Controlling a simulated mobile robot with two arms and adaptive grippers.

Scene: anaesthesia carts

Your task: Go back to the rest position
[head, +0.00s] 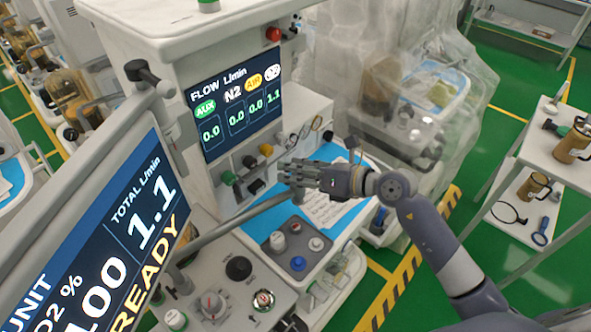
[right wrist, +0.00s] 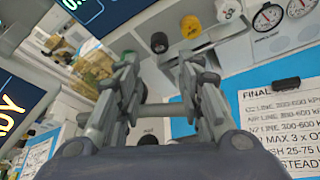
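My right arm comes in from the right in the head view, and its gripper (head: 300,175) is held in front of the flow panel's knobs, above the blue work surface. In the right wrist view the two fingers of this gripper (right wrist: 160,62) stand apart with nothing held between them. The flow screen (head: 238,105) reads 0.0, 0.0, 0.0 and 1.1. Below it are a green knob (head: 228,178), a black knob (head: 249,161) and a yellow knob (head: 266,149). I cannot make out my left gripper in the head view.
A large tilted monitor (head: 105,245) reading READY fills the lower left. The blue surface (head: 262,222) carries a printed sheet (head: 335,212). A plastic-covered cart (head: 400,130) stands behind my right arm. A white shelf cart (head: 520,205) is at the right. Green floor (head: 480,255) lies between.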

